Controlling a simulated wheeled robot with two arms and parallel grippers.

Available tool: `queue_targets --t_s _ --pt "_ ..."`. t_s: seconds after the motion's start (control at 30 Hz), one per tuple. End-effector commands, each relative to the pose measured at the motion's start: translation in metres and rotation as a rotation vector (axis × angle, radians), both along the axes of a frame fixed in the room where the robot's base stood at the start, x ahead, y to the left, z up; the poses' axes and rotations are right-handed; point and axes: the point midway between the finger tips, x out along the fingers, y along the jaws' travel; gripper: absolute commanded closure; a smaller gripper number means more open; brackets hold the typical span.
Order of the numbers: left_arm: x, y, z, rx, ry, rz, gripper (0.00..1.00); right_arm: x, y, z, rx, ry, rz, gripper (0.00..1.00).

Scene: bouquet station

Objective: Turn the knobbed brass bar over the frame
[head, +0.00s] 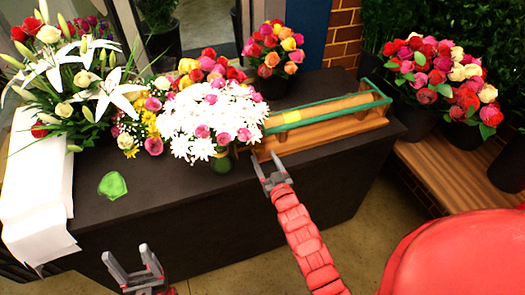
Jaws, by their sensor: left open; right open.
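A wooden frame (330,131) lies on the dark table at its right end. A tan roll-like cylinder (345,106) lies along it. I cannot clearly make out a knobbed brass bar. My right gripper (267,166) is open at the frame's front left end, by the table's front edge. I cannot tell whether it touches the frame. My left gripper (128,264) is open and empty in front of the table, low in the picture, far from the frame.
White daisies with pink roses (213,118) stand close left of the frame. White lilies (100,80) and white paper (38,190) are at the left. A green piece (112,186) lies on the dark table (160,205). Rose buckets (465,105) stand on a wooden bench (440,180) at right.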

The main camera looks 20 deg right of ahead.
Motion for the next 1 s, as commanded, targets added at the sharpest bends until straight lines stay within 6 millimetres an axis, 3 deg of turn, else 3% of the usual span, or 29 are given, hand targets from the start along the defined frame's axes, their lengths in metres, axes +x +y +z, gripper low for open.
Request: queue_targets --t_s 0.2,0.57,0.9,1.0 --pt "0.0 0.0 0.008 0.0 0.0 0.0 0.34 0.021 0.0 0.001 -0.001 0.0 0.0 0.35" --pt "0.0 0.0 0.008 0.0 0.0 0.0 0.34 0.025 0.001 0.0 -0.001 -0.002 0.0 0.35" --pt "0.0 0.0 0.008 0.0 0.0 0.0 0.34 0.025 0.0 0.0 -0.001 -0.002 0.0 0.96" --pt "0.0 0.0 0.008 0.0 0.0 0.0 0.34 0.025 0.0 0.0 -0.001 -0.001 0.0 1.0"
